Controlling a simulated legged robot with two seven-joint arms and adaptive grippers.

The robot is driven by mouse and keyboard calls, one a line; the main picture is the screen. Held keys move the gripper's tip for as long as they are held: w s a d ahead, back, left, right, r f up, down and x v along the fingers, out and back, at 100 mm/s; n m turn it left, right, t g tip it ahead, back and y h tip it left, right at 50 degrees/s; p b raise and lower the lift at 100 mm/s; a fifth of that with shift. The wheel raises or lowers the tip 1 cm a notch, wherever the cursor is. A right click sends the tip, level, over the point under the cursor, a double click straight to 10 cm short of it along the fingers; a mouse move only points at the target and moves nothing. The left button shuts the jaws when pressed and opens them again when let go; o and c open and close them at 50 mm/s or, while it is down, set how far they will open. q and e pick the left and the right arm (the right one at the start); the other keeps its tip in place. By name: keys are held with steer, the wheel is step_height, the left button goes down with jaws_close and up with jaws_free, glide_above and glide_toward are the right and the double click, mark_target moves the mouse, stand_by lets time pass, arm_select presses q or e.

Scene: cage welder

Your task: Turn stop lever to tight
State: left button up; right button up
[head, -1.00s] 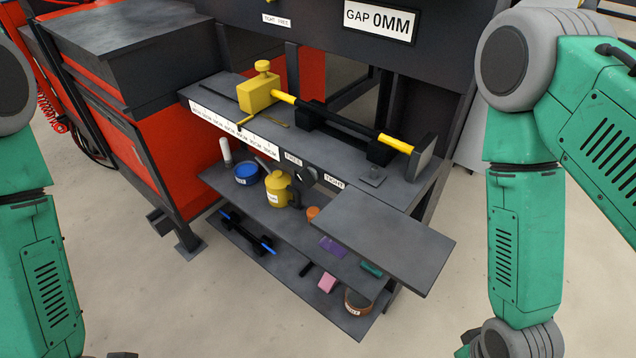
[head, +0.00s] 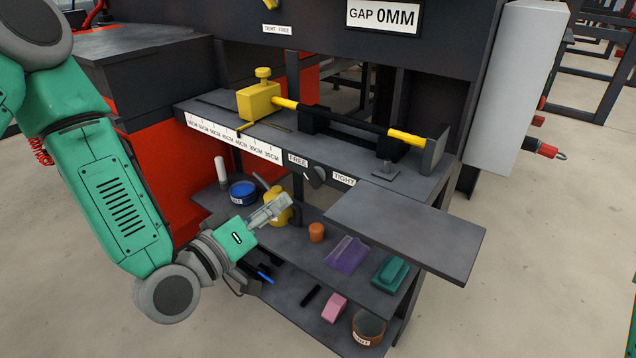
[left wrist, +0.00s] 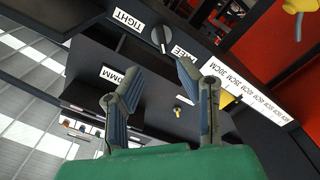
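The stop lever (head: 316,177) is a small dark knob on the front edge of the bench, between the FREE label (head: 298,160) and the TIGHT label (head: 344,179). In the left wrist view the lever (left wrist: 160,38) lies ahead of the fingers, with a pale stripe pointing between the two labels. Its exact setting is hard to read. My left gripper (head: 283,203) is below and left of the lever, apart from it. In the left wrist view the gripper (left wrist: 158,75) has its fingers spread with nothing between them. My right gripper is out of view.
A plate (head: 415,232) juts out right of the lever. The shelf below holds a blue tin (head: 242,193), a yellow can (head: 279,208) partly hidden by my gripper, an orange cap (head: 316,232) and a purple item (head: 346,254). A yellow stop block (head: 259,101) sits on the bench.

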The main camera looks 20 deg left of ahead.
mark_target(308, 180)
arm_select(q)
steer(key=b+x, duration=0.1)
steer(key=x, duration=0.9)
steer(key=shift+w+a+f, duration=0.1)
steer(key=shift+w, duration=0.15)
jaws_close()
